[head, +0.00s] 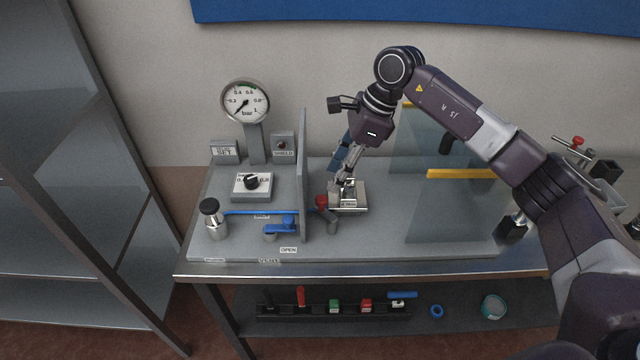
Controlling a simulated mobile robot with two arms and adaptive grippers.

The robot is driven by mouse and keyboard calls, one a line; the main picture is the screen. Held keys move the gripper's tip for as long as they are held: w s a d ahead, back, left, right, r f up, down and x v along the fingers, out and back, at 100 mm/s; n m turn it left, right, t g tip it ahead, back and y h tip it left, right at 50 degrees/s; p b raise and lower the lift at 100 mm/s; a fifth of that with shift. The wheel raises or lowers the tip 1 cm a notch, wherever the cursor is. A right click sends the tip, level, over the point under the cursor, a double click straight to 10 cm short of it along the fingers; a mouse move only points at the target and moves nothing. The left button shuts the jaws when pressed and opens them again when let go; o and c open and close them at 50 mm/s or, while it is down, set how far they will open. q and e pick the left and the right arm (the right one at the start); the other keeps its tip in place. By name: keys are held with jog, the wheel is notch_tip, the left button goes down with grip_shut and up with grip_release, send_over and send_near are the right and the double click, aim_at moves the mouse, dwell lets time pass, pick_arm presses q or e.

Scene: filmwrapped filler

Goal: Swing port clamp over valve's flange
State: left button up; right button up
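My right gripper (341,190) reaches down from the upper right onto a small metal fixture (358,206) behind the bench's front edge. Its fingertips are at or just above the fixture; I cannot tell whether they touch it or hold anything. A red-topped part (321,202), possibly the port clamp's handle, is just left of the fingertips. My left gripper is out of view.
A thin upright panel (303,170) stands close left of the fixture. Left of it are a pressure gauge (245,101), a dial box (252,185) and a blue-handled valve (281,229). A transparent shield (455,210) with yellow edging stands right. The lower shelf holds several small parts.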

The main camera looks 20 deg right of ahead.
aim_at(322, 198)
jog(key=p+x, duration=0.1)
jog(key=x, duration=0.3)
jog(key=s+p+x, duration=0.1)
jog(key=x, duration=0.1)
jog(key=shift+w+a+f+p, duration=0.1)
jog(key=shift+a+f+p, duration=0.1)
jog(key=shift+a+p, duration=0.1)
jog(key=shift+w+f, duration=0.1)
jog(key=shift+f, duration=0.1)
jog(key=c, duration=0.8)
jog(key=shift+c, duration=1.1)
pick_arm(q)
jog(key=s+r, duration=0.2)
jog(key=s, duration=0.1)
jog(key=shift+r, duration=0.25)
pick_arm(e)
grip_shut()
